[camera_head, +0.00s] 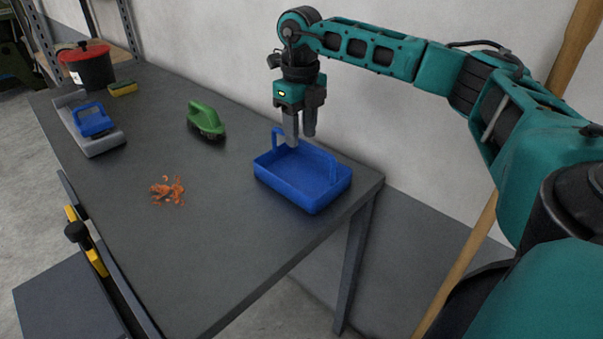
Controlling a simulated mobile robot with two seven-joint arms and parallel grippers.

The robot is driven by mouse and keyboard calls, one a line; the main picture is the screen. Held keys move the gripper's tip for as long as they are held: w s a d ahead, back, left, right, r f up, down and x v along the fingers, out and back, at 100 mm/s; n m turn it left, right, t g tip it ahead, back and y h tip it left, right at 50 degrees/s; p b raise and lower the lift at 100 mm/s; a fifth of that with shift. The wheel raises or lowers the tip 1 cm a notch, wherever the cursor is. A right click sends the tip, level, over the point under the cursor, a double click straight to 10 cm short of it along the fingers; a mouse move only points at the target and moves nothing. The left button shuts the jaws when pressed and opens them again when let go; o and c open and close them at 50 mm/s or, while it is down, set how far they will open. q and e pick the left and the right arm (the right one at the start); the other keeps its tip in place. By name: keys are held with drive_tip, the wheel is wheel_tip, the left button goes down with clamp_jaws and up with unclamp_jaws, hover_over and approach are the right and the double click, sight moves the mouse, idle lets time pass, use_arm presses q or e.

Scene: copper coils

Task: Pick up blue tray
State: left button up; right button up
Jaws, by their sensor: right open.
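The blue tray (312,190) stands on the grey table near its right corner. It is a shallow open box with a raised handle at its left end and another at its right end. The part of the inside that shows looks empty. My right gripper (300,138) points down over the tray's back side, close to the left handle. Its fingers are apart with nothing between them. I cannot tell whether a finger touches the tray. My left gripper is not in view.
Copper coils (167,190) lie in a loose pile on the table (225,245). A green-handled brush (205,120), a grey dustpan-like piece with a blue handle (92,122), a yellow sponge (123,88) and a red-lidded black pot (86,66) stand further left. A wall runs behind.

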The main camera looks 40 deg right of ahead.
sight(301, 140)
wheel_tip(301, 140, down, 5)
drive_tip(key=shift+d+f, duration=0.15)
clamp_jaws()
idle(0.4)
